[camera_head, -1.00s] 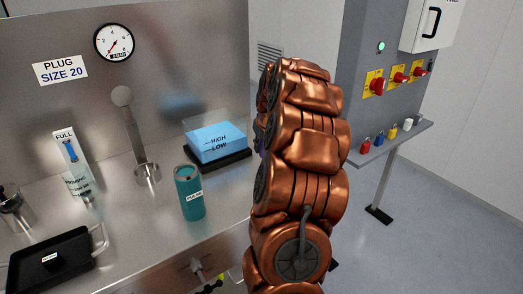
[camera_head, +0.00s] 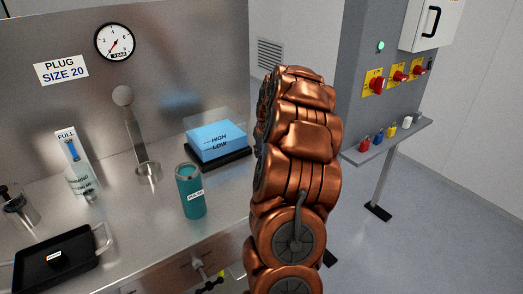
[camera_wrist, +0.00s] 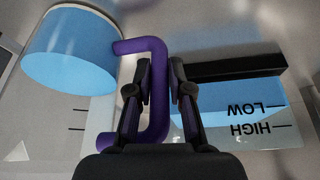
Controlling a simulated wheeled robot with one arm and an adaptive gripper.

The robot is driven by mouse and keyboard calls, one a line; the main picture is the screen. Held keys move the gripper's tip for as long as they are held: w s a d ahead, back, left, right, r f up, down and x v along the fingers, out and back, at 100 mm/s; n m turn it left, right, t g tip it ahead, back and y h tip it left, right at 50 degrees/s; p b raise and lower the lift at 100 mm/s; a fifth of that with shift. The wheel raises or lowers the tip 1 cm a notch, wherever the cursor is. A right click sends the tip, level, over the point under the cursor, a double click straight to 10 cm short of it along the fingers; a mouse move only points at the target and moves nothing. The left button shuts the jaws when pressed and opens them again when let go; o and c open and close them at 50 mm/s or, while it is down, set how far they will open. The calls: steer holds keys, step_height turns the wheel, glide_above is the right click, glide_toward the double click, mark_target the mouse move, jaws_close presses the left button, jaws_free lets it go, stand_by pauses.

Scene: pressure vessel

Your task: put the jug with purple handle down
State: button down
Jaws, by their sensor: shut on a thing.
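The jug (camera_wrist: 72,55) with blue liquid fills the upper left of the wrist view. Its purple handle (camera_wrist: 157,75) runs between the two fingers of my gripper (camera_wrist: 160,88), which is shut on it. In the camera_head view my copper-coloured arm hides the jug and the gripper. I cannot tell whether the jug's base touches a surface.
A blue tank (camera_head: 215,140) marked HIGH and LOW sits on the steel bench (camera_head: 150,225); it also shows right of my gripper in the wrist view (camera_wrist: 240,115). A teal cup (camera_head: 191,192) stands in front of it. A black tray (camera_head: 60,260) lies at front left.

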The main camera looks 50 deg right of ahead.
steer(key=shift+f, duration=0.15)
steer(key=c, duration=1.1)
jaws_free()
steer(key=shift+o, duration=0.2)
